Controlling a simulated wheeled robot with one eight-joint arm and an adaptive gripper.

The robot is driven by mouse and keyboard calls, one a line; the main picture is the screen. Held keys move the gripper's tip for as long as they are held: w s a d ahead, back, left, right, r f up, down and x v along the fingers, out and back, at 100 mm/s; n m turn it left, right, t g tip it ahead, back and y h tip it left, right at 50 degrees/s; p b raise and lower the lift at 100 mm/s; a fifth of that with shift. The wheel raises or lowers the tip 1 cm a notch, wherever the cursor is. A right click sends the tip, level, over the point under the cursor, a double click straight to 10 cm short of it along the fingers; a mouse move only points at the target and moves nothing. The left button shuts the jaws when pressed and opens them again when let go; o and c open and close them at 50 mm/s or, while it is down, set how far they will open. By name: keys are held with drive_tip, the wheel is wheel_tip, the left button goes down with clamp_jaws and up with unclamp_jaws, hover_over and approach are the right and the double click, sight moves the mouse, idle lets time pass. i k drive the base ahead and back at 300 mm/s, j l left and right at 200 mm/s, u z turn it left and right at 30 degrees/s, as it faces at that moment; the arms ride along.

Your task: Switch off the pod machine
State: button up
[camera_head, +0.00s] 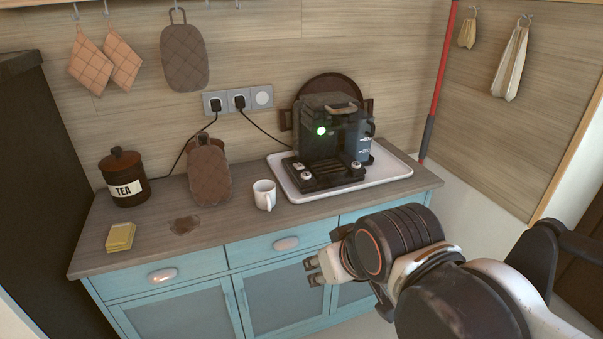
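The dark pod machine (330,112) stands on a white tray (388,176) at the right part of the counter. A green light (320,131) glows on its front. A bluish-grey container, apparently its water tank (359,143), is at its right side. My gripper (312,272) is in front of the counter's drawers, below and in front of the machine and well apart from it. Its two fingertips point left with a gap between them, and nothing shows in it.
A white mug (264,195) stands left of the tray. A quilted mitt (209,176), a tea jar (123,178), yellow sponges (120,237) and a brown stain (185,225) are farther left. Cords run to the wall sockets (238,100). A red pole (440,80) stands right of the counter.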

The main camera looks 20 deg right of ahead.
sight(298, 166)
drive_tip(key=i+j, duration=0.1)
drive_tip(key=i, duration=0.5)
drive_tip(key=i+j, duration=0.1)
drive_tip(key=i, duration=0.5)
drive_tip(key=l+z, duration=0.05)
